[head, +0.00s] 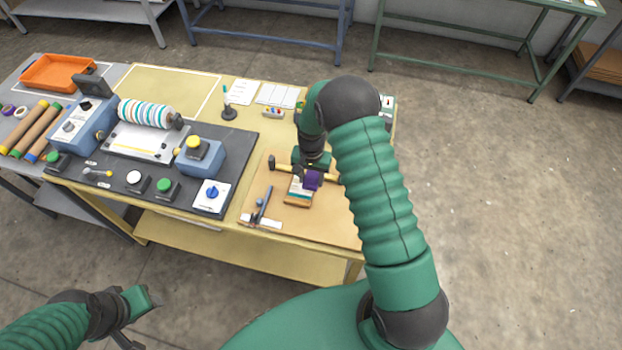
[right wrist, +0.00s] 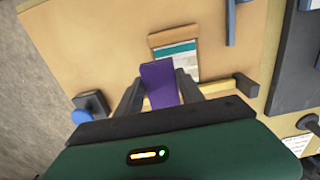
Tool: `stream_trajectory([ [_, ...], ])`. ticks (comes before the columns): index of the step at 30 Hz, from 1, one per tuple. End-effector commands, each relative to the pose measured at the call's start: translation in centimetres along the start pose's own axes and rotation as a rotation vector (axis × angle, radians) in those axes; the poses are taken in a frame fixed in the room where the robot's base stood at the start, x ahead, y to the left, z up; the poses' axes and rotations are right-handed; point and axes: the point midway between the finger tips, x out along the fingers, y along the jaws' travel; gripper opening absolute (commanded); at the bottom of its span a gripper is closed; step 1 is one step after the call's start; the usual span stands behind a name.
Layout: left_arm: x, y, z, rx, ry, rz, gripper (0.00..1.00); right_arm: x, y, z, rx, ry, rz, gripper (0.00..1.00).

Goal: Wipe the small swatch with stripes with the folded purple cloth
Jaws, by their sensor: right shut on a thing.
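The small striped swatch (head: 299,189) lies on a tan board on the bench, with teal, white and brown bands in sight. It also shows in the right wrist view (right wrist: 182,53), just beyond the fingertips. My right gripper (head: 312,173) is shut on the folded purple cloth (head: 313,181). In the right wrist view the cloth (right wrist: 160,84) stands out between the two dark fingers and hides part of the swatch. I cannot tell whether the cloth touches it. My left gripper (head: 132,313) hangs at the lower left, away from the bench; its jaw opening is unclear.
Blue-handled tools (head: 262,204) lie left of the swatch. The press with its striped roller (head: 146,114) and control buttons stands further left. The board's right front (head: 330,226) is clear.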

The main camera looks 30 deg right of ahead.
Motion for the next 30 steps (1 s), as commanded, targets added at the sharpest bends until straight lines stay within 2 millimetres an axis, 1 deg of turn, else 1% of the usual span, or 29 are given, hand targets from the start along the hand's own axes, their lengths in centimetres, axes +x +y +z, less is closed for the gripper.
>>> stream_trajectory([
  [1,-0.7,0.0,-0.1,0.0,0.0,0.0,0.45,-0.8,0.0,0.0,0.0,0.0,0.0,0.12],
  [7,-1.5,0.0,-0.3,0.0,0.0,0.0,0.45,-2.2,0.0,-0.2,-0.002,0.001,0.0,0.12],
  [30,-1.4,0.0,-0.3,0.0,0.0,0.0,0.45,-2.1,0.0,0.0,-0.005,0.0,0.0,0.12],
])
